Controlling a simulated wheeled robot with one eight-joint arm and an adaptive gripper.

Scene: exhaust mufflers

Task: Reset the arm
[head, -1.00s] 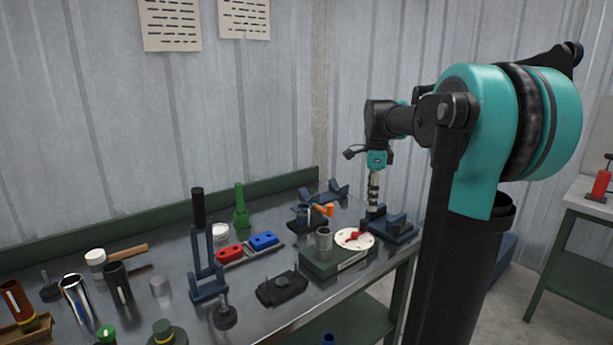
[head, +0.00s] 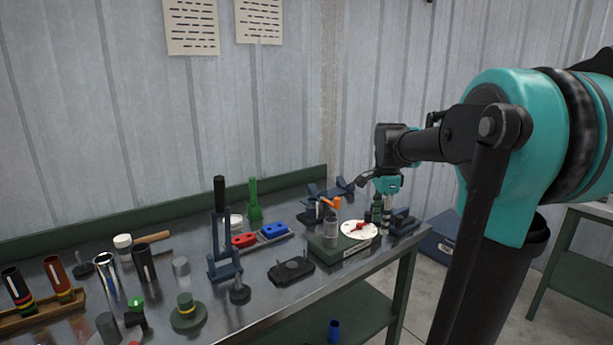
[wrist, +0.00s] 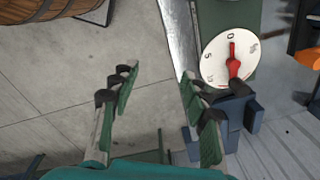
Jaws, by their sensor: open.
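My gripper (wrist: 158,82) is open with nothing between its green-padded fingers. In the wrist view the concrete floor shows between them, beside the bench edge. In the head view my gripper (head: 381,208) points down at the right end of the bench, close to a dark blue block fixture (head: 404,220). In the wrist view this fixture (wrist: 236,112) lies just right of the right finger; whether they touch I cannot tell.
A white dial with a red pointer (head: 359,229) sits on a green box left of my gripper. The metal bench (head: 270,315) holds several tubes, stands and red and blue blocks. A wooden barrel (wrist: 45,8) stands on the floor.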

